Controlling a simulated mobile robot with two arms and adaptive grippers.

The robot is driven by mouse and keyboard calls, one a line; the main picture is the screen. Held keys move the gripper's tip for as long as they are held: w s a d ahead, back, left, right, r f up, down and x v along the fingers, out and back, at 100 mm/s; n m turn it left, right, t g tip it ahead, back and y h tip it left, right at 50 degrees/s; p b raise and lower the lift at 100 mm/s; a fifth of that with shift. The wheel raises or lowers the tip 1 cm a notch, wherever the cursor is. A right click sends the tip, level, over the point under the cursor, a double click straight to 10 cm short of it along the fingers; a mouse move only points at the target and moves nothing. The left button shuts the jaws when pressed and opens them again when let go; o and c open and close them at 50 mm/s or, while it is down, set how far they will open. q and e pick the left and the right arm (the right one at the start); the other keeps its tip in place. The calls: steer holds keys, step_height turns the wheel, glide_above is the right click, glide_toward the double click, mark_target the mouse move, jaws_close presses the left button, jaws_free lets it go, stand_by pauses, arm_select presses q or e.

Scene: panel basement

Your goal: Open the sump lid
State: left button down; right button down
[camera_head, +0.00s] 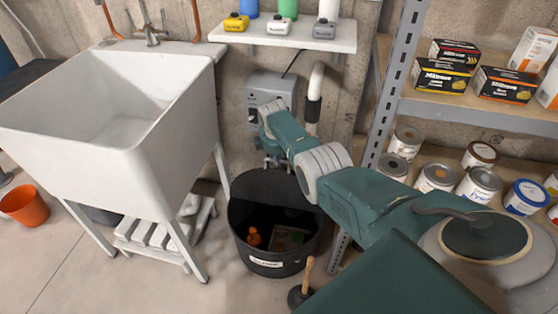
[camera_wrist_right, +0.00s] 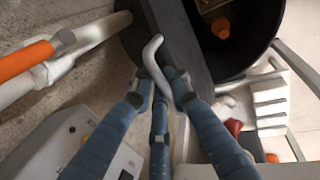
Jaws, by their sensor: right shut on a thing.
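The sump basin (camera_head: 240,237) is a black round tub on the floor with a white label on its front, and its inside is exposed. The dark lid (camera_head: 268,187) is tilted up at the back of the basin; its slab (camera_wrist_right: 185,38) also shows in the right wrist view beside the opening. My right gripper (camera_head: 275,163) is above the back of the basin. In the wrist view its blue fingers (camera_wrist_right: 164,88) are shut on the lid's pale curved handle (camera_wrist_right: 152,52). My left gripper is in neither view.
An orange bottle (camera_head: 253,238) and a box (camera_head: 289,239) lie inside the basin. A white sink (camera_head: 130,110) stands left, a metal shelf (camera_head: 480,112) with cans right. A grey wall box (camera_head: 268,88) and pipe (camera_head: 314,95) are behind. A plunger (camera_head: 306,275) stands in front.

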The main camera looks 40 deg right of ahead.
steer(key=shift+s+d+f, duration=0.1)
steer(key=shift+d+f, duration=0.05)
steer(key=shift+d, duration=0.1)
steer(key=c, duration=1.7)
jaws_free()
steer(key=shift+c, duration=0.2)
steer(key=shift+v, duration=0.85)
steer(key=v, duration=1)
steer(key=shift+a, duration=0.1)
